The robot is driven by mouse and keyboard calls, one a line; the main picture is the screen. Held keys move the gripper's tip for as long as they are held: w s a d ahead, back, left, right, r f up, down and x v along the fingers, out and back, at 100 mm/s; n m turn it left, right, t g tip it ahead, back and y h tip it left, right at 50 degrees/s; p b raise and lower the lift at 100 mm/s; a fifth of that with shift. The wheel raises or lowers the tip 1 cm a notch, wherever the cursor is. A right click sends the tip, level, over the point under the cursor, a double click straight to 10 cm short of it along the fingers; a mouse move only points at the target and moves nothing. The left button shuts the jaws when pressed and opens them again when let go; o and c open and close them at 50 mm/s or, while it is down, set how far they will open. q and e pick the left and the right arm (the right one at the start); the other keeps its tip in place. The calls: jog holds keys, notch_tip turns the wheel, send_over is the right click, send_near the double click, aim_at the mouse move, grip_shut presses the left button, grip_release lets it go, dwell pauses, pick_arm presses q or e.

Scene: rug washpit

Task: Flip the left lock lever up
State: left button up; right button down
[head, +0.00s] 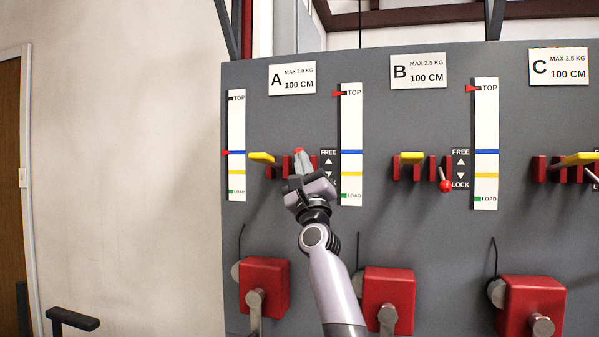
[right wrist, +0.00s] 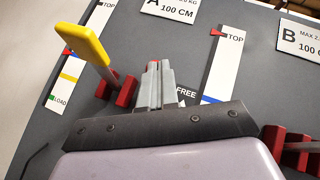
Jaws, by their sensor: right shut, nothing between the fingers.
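The left lock lever belongs to station A and is mostly hidden behind my right gripper (head: 302,158). A bit of red, seemingly its ball knob (head: 299,150), shows just above the fingertips, about level with the FREE label (head: 328,153). My right gripper is shut and empty, pointing up at the panel in front of the red brackets. In the right wrist view, the closed fingers (right wrist: 155,85) have red right behind their tips. Whether they touch the lever, I cannot tell. My left gripper is not in view.
A yellow handle (head: 261,158) sticks out just left of my right gripper. Station B's red-knobbed lever (head: 445,186) points down by LOCK. Red blocks with grey cranks (head: 265,280) line the lower panel (head: 330,240). A white wall (head: 120,160) is left.

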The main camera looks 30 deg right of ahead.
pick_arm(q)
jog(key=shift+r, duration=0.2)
pick_arm(e)
jog(key=shift+d+r, duration=0.1)
jog(key=shift+r, duration=0.35)
jog(key=shift+s+r, duration=0.1)
jog(key=shift+r, duration=0.2)
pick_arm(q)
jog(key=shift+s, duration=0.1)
pick_arm(e)
jog(key=shift+f, duration=0.1)
